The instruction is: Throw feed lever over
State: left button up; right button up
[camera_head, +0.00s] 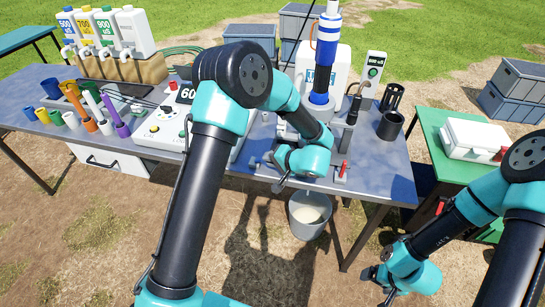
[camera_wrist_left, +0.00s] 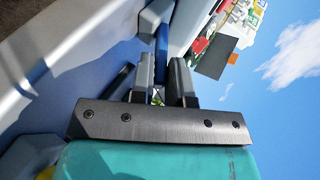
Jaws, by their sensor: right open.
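My left gripper (camera_head: 279,186) is at the table's front edge, pointing down beside a grey metal fixture. In the left wrist view its two fingers (camera_wrist_left: 160,85) stand close together with a narrow gap. A blue upright part (camera_wrist_left: 162,45) shows beyond the gap; I cannot tell whether the fingers touch it. A small red-handled lever (camera_head: 343,168) stands tilted on the fixture, to the right of my left gripper and apart from it. I cannot tell for sure that it is the feed lever. My right gripper (camera_head: 386,288) is open and empty, low over the ground at right.
A grey bucket (camera_head: 309,215) with pale liquid hangs below the front edge. A white-and-blue column (camera_head: 326,50) stands behind the fixture. Black cylinders (camera_head: 390,125) stand at right. A meter box (camera_head: 165,128) and coloured tubes (camera_head: 90,105) are at left. A green side table (camera_head: 440,135) holds a white case.

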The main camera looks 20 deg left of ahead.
aim_at(255, 161)
pick_arm(q)
grip_shut()
jog(key=shift+c, duration=1.2)
grip_release()
jog(key=shift+a+r+h, duration=0.5)
jog(key=shift+a+r, duration=0.15)
jog(key=shift+o, duration=0.7)
jog(key=shift+s+a+r+n+h, duration=0.1)
jog(key=shift+a+r+n+h, duration=0.2)
jog(key=shift+a+r+h, duration=0.25)
jog(key=shift+a, duration=0.1)
jog(key=shift+a+r, duration=0.15)
jog(key=shift+o, duration=0.8)
jog(key=shift+s+a+r+h, duration=0.1)
jog(key=shift+a+r+h, duration=0.1)
jog(key=shift+a+h, duration=0.4)
jog(key=shift+a+r+h, duration=0.15)
jog(key=shift+a+h, duration=0.3)
jog(key=shift+a, duration=0.25)
